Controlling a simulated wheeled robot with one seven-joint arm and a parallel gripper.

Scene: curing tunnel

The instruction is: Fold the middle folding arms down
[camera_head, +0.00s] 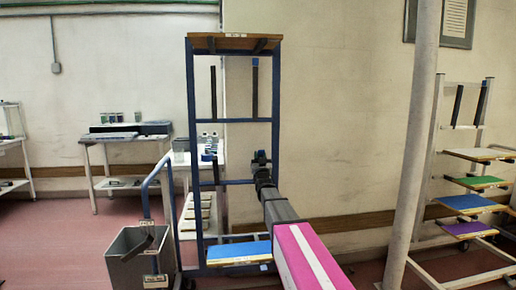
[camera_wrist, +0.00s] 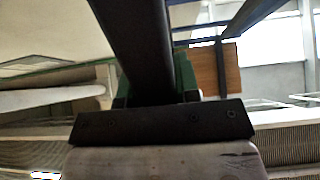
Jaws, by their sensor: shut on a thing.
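The blue-framed rack (camera_head: 192,110) stands ahead in the head view. Its left middle folding arm (camera_head: 213,168) shows as a short dark bar with a blue end; its exact tilt is hard to tell. My gripper (camera_head: 260,162) is at the right side of the rack, at middle height, and covers most of the right middle folding arm there. In the wrist view my gripper (camera_wrist: 155,98) is shut on a dark bar (camera_wrist: 138,40), which runs up out of the picture. Two upper folding arms, left (camera_head: 213,94) and right (camera_head: 255,90), stand upright above.
A wooden board (camera_head: 235,43) tops the rack and a blue board (camera_head: 238,251) lies low on it. A grey bin (camera_head: 138,262) stands at the left. A pole (camera_head: 415,140) and a second rack with coloured boards (camera_head: 470,202) are on the right.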

